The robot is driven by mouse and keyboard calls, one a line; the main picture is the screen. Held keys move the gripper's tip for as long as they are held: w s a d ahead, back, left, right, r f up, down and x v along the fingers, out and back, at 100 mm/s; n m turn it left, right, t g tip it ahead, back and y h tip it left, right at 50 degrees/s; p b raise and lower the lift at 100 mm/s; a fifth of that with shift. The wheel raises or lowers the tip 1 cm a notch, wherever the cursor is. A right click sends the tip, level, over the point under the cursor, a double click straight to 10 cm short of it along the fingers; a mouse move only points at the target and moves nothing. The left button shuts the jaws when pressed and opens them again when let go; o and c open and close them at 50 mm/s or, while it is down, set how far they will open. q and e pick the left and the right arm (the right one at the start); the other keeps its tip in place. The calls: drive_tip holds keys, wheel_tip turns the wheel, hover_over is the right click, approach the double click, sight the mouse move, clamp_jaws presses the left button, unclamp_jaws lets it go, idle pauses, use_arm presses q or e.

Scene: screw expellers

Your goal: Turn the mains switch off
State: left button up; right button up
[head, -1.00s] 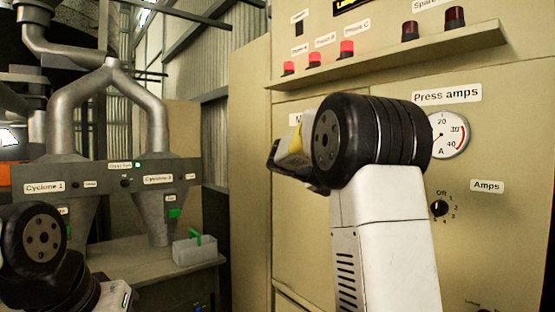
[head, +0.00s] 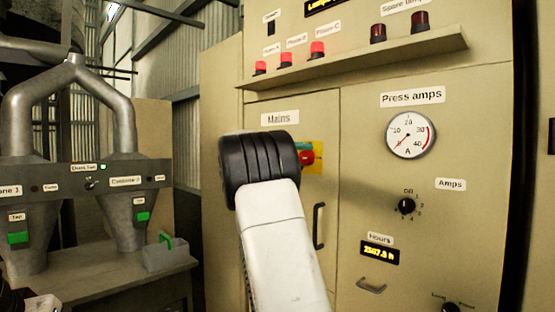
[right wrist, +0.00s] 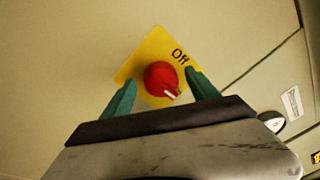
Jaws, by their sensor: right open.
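The mains switch is a red knob on a yellow plate. It shows in the right wrist view (right wrist: 162,77) and, partly hidden by my right arm, in the head view (head: 306,158). The word "Off" is at the plate's upper right. The knob's white mark points to the lower right, not at "Off". My right gripper (right wrist: 161,79) is open, with one teal finger on each side of the knob; contact cannot be told. In the head view my wrist hides most of this gripper.
The beige cabinet has a "Mains" label (head: 280,118), a door handle (head: 319,226), a press amps gauge (head: 410,133) and an amps selector (head: 405,206). A shelf (head: 350,58) juts out above my right arm. Cyclones (head: 124,212) and a bench stand at left.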

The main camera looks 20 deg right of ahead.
drive_tip(key=shift+d, duration=0.1)
drive_tip(key=shift+c, duration=0.4)
clamp_jaws()
drive_tip(key=shift+s, duration=0.1)
